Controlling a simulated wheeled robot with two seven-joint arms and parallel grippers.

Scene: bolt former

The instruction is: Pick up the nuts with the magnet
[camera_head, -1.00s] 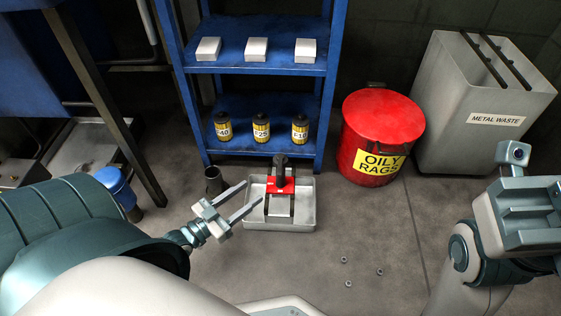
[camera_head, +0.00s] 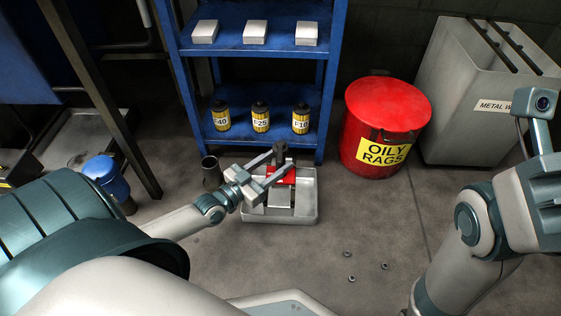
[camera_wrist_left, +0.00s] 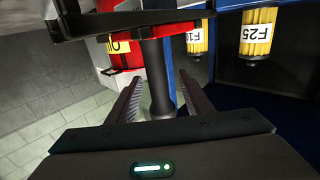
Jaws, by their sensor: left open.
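The magnet is a red block (camera_head: 284,175) with a black handle, standing in a grey metal tray (camera_head: 309,208) in front of the blue shelf. My left gripper (camera_head: 284,157) is open, its two fingers reaching to either side of the magnet's handle. In the left wrist view the black handle (camera_wrist_left: 160,88) stands between the open fingers (camera_wrist_left: 158,98); I see no clear contact. Three small nuts lie loose on the floor right of the tray: one nut (camera_head: 347,252), another nut (camera_head: 385,266) and a third nut (camera_head: 351,278). My right gripper's fingers are not visible.
A blue shelf (camera_head: 272,146) with labelled yellow canisters (camera_head: 260,118) and white boxes stands behind the tray. A dark cup (camera_head: 211,172) stands left of the tray. A red oily rags bin (camera_head: 388,110) and a grey metal waste bin (camera_head: 470,90) stand at right. Floor around the nuts is clear.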

